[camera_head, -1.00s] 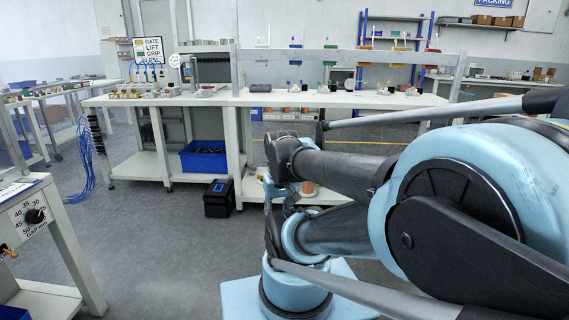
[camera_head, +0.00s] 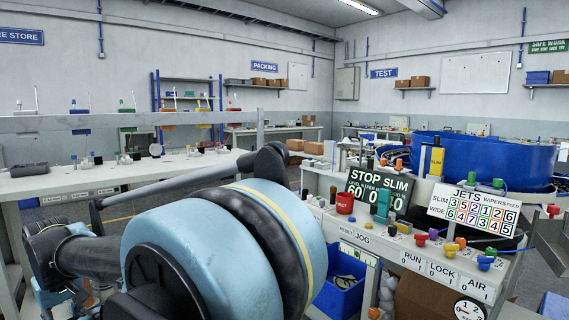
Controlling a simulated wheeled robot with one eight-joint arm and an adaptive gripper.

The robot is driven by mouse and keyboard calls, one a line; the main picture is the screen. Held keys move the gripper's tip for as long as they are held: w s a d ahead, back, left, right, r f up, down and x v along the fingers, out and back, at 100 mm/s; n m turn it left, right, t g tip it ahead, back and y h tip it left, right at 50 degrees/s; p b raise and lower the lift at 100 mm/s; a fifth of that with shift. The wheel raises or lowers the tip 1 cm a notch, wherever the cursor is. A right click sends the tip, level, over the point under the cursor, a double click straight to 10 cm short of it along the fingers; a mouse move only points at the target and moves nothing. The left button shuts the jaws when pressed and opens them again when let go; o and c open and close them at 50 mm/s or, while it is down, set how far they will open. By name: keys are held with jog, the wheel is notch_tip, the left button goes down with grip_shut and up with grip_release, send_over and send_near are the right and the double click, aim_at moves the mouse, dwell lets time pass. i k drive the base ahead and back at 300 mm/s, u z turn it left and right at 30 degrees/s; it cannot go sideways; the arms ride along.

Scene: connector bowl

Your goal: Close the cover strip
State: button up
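I cannot pick out the cover strip in this view. The nearest station is a control bench (camera_head: 375,232) on the right, with coloured buttons and knobs along its front. It carries a black "STOP SLIM" sign (camera_head: 379,186) and a white "JETS" number board (camera_head: 473,210). A large blue bowl (camera_head: 490,160) stands behind the boards. My folded light-blue and dark arm fills the lower left and middle and hides part of the floor and benches. I cannot make out my gripper's fingers.
A long white bench (camera_head: 60,178) with small fixtures and a raised rail runs along the left. A blue bin (camera_head: 340,284) sits under the control bench. Cardboard boxes (camera_head: 305,147) stand behind. Little free floor shows between the benches.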

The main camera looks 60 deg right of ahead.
aim_at(354, 141)
jog(key=z, duration=1.4)
jog(key=i, duration=1.8)
jog(key=z, duration=1.2)
